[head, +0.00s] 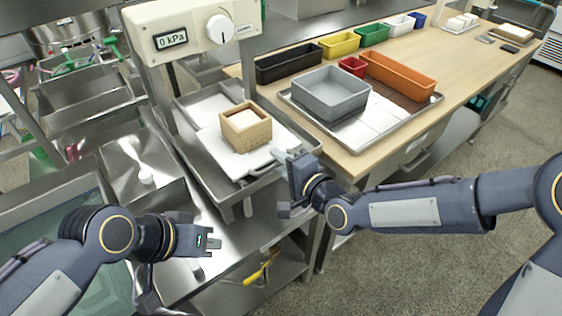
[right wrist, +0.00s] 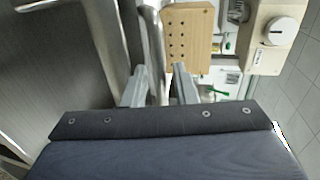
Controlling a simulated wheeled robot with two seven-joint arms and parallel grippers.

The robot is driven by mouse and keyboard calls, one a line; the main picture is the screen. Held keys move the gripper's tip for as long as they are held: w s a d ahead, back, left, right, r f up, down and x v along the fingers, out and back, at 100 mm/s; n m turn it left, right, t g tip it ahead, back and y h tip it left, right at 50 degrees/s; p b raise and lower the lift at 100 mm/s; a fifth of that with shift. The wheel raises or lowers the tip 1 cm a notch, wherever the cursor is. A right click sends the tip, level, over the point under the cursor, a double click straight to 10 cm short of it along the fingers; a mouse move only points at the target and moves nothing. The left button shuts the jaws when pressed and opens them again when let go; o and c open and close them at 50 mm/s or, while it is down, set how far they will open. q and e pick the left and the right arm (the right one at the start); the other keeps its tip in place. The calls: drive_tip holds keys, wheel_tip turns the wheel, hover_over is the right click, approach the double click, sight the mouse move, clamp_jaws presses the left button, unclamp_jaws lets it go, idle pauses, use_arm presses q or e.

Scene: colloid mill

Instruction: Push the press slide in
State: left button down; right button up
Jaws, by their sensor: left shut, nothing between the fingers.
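The press slide (head: 228,160) is a pale flat plate sticking out toward me under the press. A wooden mould box (head: 246,127) with white contents stands on it. In the right wrist view the box (right wrist: 190,38) shows its side with rows of holes. My right gripper (head: 282,157) is at the slide's front right corner, beside the box. My left gripper (head: 212,242) is shut and empty, low in front of the steel bench and away from the slide.
The press head (head: 190,33) has a dial and reads 0 kPa. A wooden table (head: 460,60) at right carries a grey bin (head: 331,95) on a steel tray, an orange bin (head: 397,76) and several smaller bins. A steel sink (head: 90,85) lies at left.

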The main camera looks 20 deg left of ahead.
sight(260, 146)
clamp_jaws()
drive_tip(key=shift+w+a, duration=0.15)
drive_tip(key=shift+a, duration=0.1)
drive_tip(key=x, duration=0.1)
drive_tip(key=b+x, duration=0.1)
drive_tip(key=x, duration=0.1)
drive_tip(key=shift+w+a+r, duration=0.2)
drive_tip(key=shift+a+r, duration=0.05)
drive_tip(key=shift+a, duration=0.05)
drive_tip(key=shift+d, duration=0.1)
drive_tip(key=shift+s, duration=0.1)
unclamp_jaws()
drive_tip(key=shift+r, duration=0.1)
